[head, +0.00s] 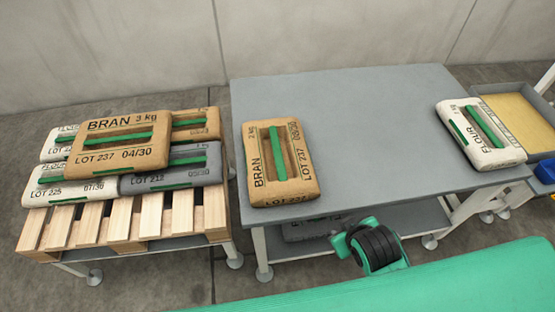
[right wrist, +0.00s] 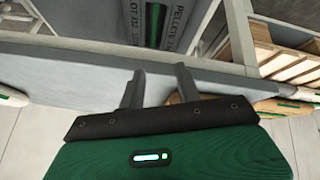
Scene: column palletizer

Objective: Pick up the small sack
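A white FLOUR sack (head: 481,133), the smallest-looking on the table (head: 370,130), lies near its right end, with a green handle strip. A brown BRAN 2 kg sack (head: 279,162) lies near the table's front left. My right gripper shows in the right wrist view (right wrist: 160,72); its two fingers are apart with nothing between them. A grey PELLETS sack (right wrist: 155,20) shows beyond the fingers in that view. A brown surface behind one finger is too hidden to name. In the head view neither gripper's fingers show.
A wooden pallet (head: 125,222) at left bears several stacked sacks, a brown BRAN 3 kg sack (head: 120,139) on top. A dark grey sack (head: 305,230) lies on the shelf under the table. A grey-rimmed tray (head: 500,88) stands at right. The table's middle is clear.

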